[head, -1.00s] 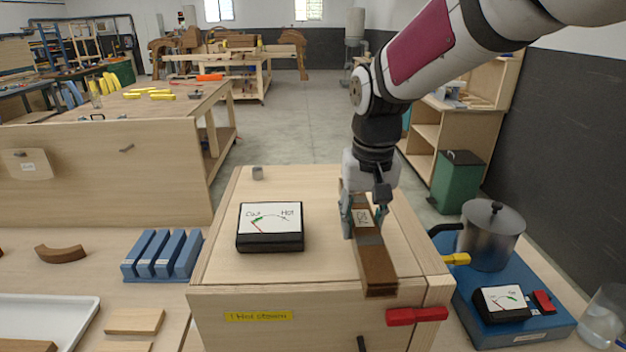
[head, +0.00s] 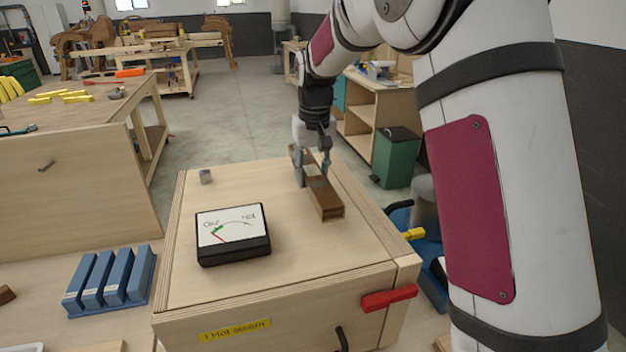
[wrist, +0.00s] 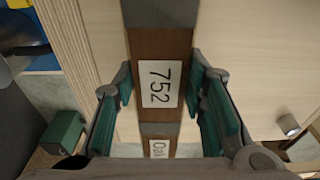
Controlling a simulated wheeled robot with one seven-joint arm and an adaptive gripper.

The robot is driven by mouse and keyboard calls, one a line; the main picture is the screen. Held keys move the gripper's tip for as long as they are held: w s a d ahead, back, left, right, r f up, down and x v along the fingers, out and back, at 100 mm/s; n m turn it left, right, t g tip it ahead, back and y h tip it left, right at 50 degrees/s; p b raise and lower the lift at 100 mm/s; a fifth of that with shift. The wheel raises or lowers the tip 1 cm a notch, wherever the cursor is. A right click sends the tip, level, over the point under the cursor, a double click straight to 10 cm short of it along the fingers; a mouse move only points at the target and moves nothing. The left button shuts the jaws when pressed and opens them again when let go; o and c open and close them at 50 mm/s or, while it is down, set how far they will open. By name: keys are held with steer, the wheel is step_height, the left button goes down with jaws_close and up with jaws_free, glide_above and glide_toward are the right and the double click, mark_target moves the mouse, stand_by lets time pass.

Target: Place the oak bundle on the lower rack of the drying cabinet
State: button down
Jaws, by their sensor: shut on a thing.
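The oak bundle (head: 325,200) is a brown wooden bar with grey bands. In the wrist view the bundle (wrist: 158,50) carries labels reading "752" and "Oak". My gripper (head: 313,172) is shut on it, and in the wrist view the green-padded fingers (wrist: 162,100) stand on both sides. The bundle is over the far right part of a wooden box's top; I cannot tell how high above it. I cannot pick out a drying cabinet or its lower rack for certain in these views.
The wooden box (head: 290,285) has a yellow label and a red handle (head: 388,299). On top stand a cold/hot gauge (head: 233,233) and a small grey cup (head: 206,176). Blue blocks (head: 112,278) lie left. A green bin (head: 396,157) and open wooden shelves (head: 362,115) stand beyond.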

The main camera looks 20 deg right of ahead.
mark_target(315, 168)
steer(key=shift+w+d, duration=0.3)
steer(key=shift+w, duration=0.25)
steer(key=shift+w+d+f, duration=0.2)
steer(key=shift+w, duration=0.05)
step_height(315, 168, down, 2)
steer(key=shift+s+f+p, duration=0.15)
steer(key=shift+p, duration=0.55)
steer(key=shift+f, duration=0.45)
steer(key=shift+f, duration=0.2)
steer(key=c, duration=1)
jaws_free()
steer(key=shift+r, duration=0.1)
